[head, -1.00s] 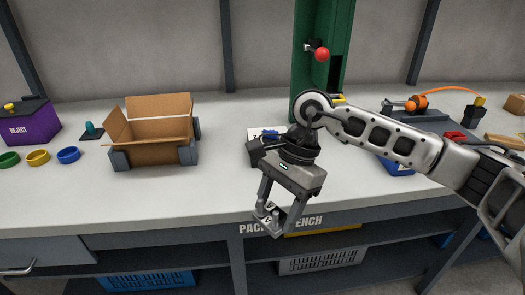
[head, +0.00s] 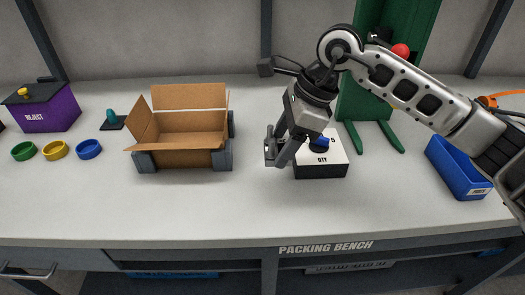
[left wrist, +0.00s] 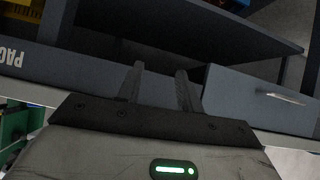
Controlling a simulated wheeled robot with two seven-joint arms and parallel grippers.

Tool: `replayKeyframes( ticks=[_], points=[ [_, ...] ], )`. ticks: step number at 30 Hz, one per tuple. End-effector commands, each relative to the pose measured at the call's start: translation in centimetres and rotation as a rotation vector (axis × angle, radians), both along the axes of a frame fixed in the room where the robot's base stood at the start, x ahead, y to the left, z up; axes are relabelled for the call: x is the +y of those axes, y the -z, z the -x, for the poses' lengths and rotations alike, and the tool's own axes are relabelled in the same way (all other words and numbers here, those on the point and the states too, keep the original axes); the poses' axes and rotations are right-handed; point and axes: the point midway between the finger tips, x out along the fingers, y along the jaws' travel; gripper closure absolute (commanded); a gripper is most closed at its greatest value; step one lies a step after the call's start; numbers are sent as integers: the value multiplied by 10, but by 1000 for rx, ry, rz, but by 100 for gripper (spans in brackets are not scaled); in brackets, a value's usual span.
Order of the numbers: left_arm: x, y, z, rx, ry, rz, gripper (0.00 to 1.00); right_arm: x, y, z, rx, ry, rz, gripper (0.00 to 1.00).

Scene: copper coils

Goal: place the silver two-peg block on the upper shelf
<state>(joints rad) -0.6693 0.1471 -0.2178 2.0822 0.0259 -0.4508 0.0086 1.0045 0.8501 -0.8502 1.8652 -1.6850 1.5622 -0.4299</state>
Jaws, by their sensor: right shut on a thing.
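My right gripper (head: 279,150) is shut on the silver block (head: 270,147), a small grey metal piece at its fingertips. It holds the block above the bench top, just left of a white box marked QTY. The fingers partly hide the block, and its pegs are hard to make out. In the left wrist view my left gripper (left wrist: 160,88) has its two fingers apart with nothing between them, in front of the bench front. It is outside the head view. Under the bench top only a dark strip of shelf space (head: 215,262) shows; I cannot tell which shelf is the upper one.
An open cardboard box (head: 187,143) stands left of the right gripper. The white QTY box (head: 330,168) with a blue button is beside it. A green stand (head: 358,105) and blue bin (head: 455,167) are to the right. A purple reject bin (head: 45,110) stands far left.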

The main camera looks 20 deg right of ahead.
Motion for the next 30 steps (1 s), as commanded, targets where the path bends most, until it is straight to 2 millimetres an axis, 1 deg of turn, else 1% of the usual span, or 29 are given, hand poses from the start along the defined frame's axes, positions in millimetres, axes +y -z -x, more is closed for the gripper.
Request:
replayKeyframes(
  ticks=[1, 5, 6, 9, 13, 20, 26, 28, 30],
  points=[
    [1, -1, 4, 14, 1, -6, 64, 8, 1, -12, 1, 0, -5, 78],
    [2, -1, 7, 24, 6, -18, 64, 21, 15, -41, 1, 0, -4, 78],
    [3, -1, 7, 24, 6, -19, 64, 23, 25, -46, 4, -1, -3, 78],
    [3, -1, 6, 24, 6, -22, 64, 29, 45, -60, 3, 2, -3, 78],
    [4, -2, 5, 19, 6, -23, 64, 35, 62, -73, -1, 0, -3, 78],
    [4, -6, 0, 7, 4, -23, 64, 39, 74, -82, -2, 0, -3, 78],
    [4, -16, -1, 3, 0, -21, 64, 39, 100, -83, 3, 1, -2, 78],
    [4, -15, -1, 4, -3, -20, 64, 39, 106, -84, 0, 1, -2, 78],
    [4, -12, 0, 10, -6, -20, 64, 39, 108, -84, -2, 0, -3, 78]
  ],
)
